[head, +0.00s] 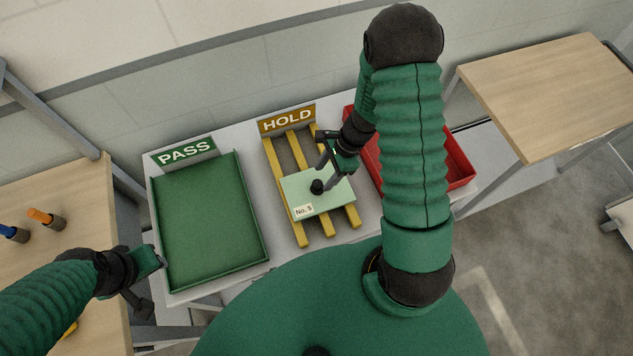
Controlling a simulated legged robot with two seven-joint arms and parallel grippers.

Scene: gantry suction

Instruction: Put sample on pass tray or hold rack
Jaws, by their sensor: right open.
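The sample, a pale green plate (327,199) with a black knob on top and a "No. 5" label, lies across the yellow bars of the hold rack (302,239). The rack stands under the HOLD sign (287,120). My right gripper (322,178) is open at the black knob, with its fingers just above or beside it; contact cannot be told. The green pass tray (206,222), under the PASS sign (184,152), is empty. My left gripper (155,262) is at the tray's lower left corner; its jaw state is unclear.
A red bin (458,167) stands right of the rack, partly behind my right arm. A wooden table at left (75,215) carries orange-handled and blue-handled tools (42,216). Another wooden table (545,90) stands at the far right.

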